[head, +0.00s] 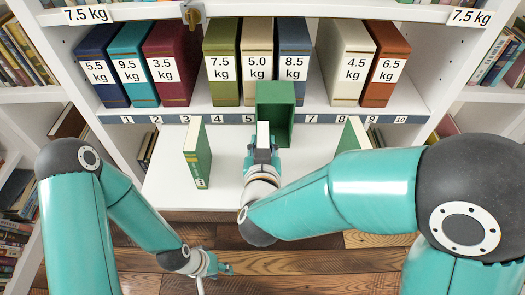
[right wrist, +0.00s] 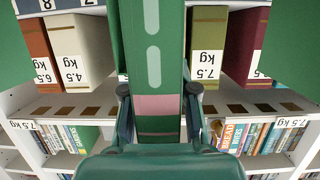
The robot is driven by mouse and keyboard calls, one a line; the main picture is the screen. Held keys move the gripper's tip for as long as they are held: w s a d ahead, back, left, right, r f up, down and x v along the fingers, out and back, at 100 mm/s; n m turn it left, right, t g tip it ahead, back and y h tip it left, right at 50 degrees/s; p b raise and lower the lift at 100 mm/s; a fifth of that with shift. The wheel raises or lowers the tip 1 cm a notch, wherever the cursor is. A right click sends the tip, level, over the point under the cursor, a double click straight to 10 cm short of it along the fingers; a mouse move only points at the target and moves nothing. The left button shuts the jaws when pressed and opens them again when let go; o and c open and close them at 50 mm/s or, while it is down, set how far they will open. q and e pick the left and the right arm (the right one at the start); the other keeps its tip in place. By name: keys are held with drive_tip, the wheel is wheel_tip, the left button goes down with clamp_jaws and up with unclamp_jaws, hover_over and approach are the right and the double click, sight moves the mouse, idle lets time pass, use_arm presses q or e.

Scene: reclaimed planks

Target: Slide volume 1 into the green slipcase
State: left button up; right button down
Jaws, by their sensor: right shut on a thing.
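The green slipcase (head: 276,92) stands in front of the shelf row, its open side toward me. My right gripper (head: 262,157) is shut on an upright green book (head: 263,133), whose pale page tops show at the slipcase's left part. I cannot tell how far inside it is. In the right wrist view its green spine (right wrist: 153,40) has two pale marks and a pink band between the fingers (right wrist: 158,108). I cannot read a volume number. My left gripper (head: 227,268) is low in the head view, away from the books; its fingers are unclear.
A green book (head: 196,152) stands upright left of the slipcase. Another (head: 354,133) stands to the right, partly hidden by my right arm. Weight-labelled volumes (head: 222,65) line the shelf behind a numbered strip (head: 225,118). White surface is clear between the left book and my right gripper.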

drive_tip(key=shift+w, duration=0.6)
drive_tip(key=shift+r, duration=0.1)
idle(1.4)
drive_tip(key=shift+w, duration=0.35)
drive_tip(key=w+p, duration=0.1)
drive_tip(key=w, duration=0.5)
drive_tip(key=shift+w, duration=0.4)
idle(1.7)
drive_tip(key=c, duration=0.8)
unclamp_jaws()
drive_tip(key=v, duration=1.2)
drive_tip(key=shift+d, duration=0.1)
